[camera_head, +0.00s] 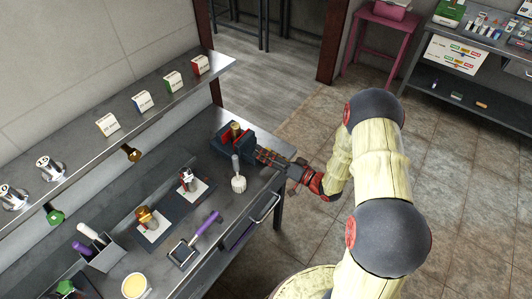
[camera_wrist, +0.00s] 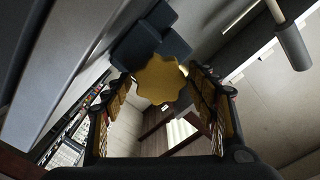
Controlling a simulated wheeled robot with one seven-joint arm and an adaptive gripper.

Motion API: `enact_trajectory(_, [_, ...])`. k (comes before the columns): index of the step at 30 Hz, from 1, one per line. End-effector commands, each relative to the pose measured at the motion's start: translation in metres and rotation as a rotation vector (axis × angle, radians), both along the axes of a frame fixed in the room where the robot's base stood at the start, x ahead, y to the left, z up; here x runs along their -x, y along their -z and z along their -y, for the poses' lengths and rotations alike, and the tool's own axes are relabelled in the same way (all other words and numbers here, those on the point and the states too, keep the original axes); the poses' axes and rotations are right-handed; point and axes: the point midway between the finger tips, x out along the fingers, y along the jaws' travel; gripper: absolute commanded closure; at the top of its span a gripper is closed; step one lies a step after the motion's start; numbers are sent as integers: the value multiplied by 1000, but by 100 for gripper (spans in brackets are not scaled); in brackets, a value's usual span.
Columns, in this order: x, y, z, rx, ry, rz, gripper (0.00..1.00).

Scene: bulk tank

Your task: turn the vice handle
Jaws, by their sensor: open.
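The vice (camera_head: 228,145), dark blue with red parts, sits at the far right end of the workbench, and a brass-coloured piece (camera_head: 235,129) shows at its top. My gripper (camera_head: 262,156) is at the vice's right side, reaching in from the right. In the wrist view a yellow lobed knob (camera_wrist: 163,80), which looks like the vice handle, lies in front of the blue-grey vice body (camera_wrist: 142,45). My gripper's open fingers (camera_wrist: 163,88) stand on either side of the knob. I cannot tell whether they touch it.
A white brush-like tool (camera_head: 238,182) stands just in front of the vice, close to my gripper. The workbench (camera_head: 220,215) also holds small mounted parts, a purple-handled tool (camera_head: 196,238) and a tool holder (camera_head: 100,252). A shelf (camera_head: 150,115) with several boxes runs behind. The floor at right is clear.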

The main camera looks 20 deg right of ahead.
Motion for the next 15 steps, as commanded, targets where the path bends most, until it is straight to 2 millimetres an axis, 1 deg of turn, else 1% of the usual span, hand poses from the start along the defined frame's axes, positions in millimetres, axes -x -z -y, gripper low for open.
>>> enact_trajectory(8, [4, 1, 3, 0, 2, -1, 42])
enact_trajectory(11, [13, 1, 11, -1, 4, -2, 42])
enact_trajectory(15, [33, 0, 27, -2, 6, -1, 42])
